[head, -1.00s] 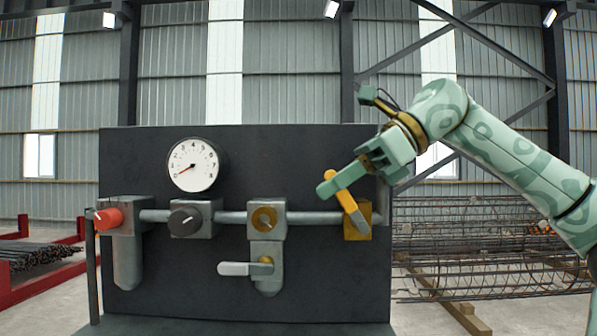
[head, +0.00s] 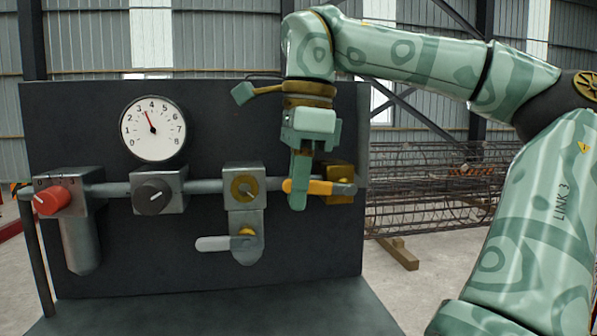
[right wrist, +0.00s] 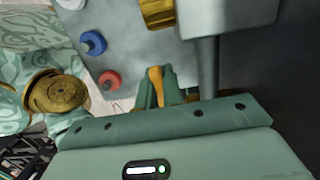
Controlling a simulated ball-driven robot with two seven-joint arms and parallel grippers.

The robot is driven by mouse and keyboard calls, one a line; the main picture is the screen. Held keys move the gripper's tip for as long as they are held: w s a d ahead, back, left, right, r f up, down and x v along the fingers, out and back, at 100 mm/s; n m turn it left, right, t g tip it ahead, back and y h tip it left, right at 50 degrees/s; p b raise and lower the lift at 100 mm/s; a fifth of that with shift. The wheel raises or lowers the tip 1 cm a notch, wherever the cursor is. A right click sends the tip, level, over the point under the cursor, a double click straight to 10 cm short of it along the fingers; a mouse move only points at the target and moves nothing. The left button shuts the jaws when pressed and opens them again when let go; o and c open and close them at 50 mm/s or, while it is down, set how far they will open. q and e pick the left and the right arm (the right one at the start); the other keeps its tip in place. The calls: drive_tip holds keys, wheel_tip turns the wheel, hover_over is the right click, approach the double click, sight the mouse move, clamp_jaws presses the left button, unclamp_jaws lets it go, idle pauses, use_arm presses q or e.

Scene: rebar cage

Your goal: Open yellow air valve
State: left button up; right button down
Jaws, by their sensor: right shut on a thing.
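The yellow air valve (head: 342,172) is at the right end of the grey pipe on the dark panel. Its orange-yellow handle (head: 321,187) lies level, in line with the pipe, and points left. My right gripper (head: 298,190) comes down from above and is shut on the handle near its free end; the fingers cover part of it. In the right wrist view, the handle (right wrist: 155,82) shows between the green fingers (right wrist: 158,90). The round gauge (head: 153,129) has its red needle between 3 and 4. My left gripper is out of view.
Along the pipe are a red knob (head: 51,199), a black knob (head: 152,196) and a brass fitting (head: 244,187) above a grey-white lever (head: 226,243). The right wrist view shows blue (right wrist: 93,42) and red (right wrist: 109,80) round fittings. A rebar cage (head: 430,185) stands behind.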

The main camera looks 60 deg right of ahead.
drive_tip(key=shift+f+g+h, duration=0.4)
drive_tip(key=shift+f+g, duration=0.1)
drive_tip(key=shift+g, duration=0.1)
drive_tip(key=c, duration=1.5)
unclamp_jaws()
drive_tip(key=shift+c, duration=0.2)
wheel_tip(320, 180, up, 11)
drive_tip(key=shift+w+r, duration=0.15)
drive_tip(key=shift+a+r, duration=0.1)
drive_tip(key=shift+r, duration=0.2)
